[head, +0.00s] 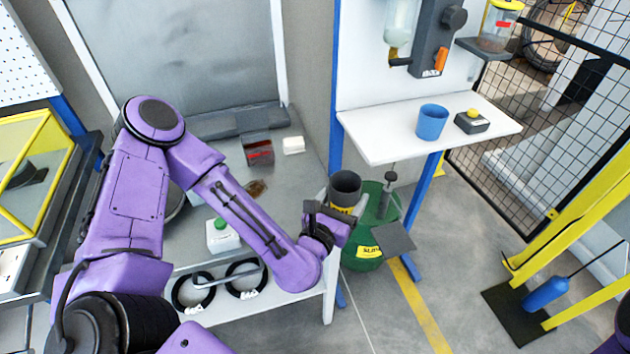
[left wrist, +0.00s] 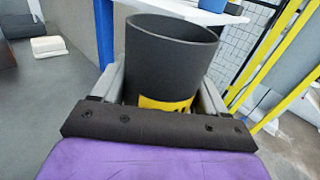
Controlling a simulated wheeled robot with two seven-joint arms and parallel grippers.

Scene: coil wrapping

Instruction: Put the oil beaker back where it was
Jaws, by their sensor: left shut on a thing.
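A dark grey beaker (head: 346,186) with a yellow label, which looks to be the oil beaker, is held in my left gripper (head: 338,212). In the left wrist view the beaker (left wrist: 170,55) stands upright between the two grey fingers (left wrist: 172,95), which are shut on it. Its mouth faces up; I cannot see its contents. In the head view it is over or just in front of the green bin (head: 378,205), left of and lower than the white shelf (head: 385,143). My right gripper is not in view.
A blue cup (head: 432,122) and a grey box with a yellow button (head: 472,121) stand on the white shelf. The grey bench (head: 285,190) at left holds a dark red-marked box (head: 258,150) and a white block (head: 293,145). A mesh fence (head: 550,130) stands at right.

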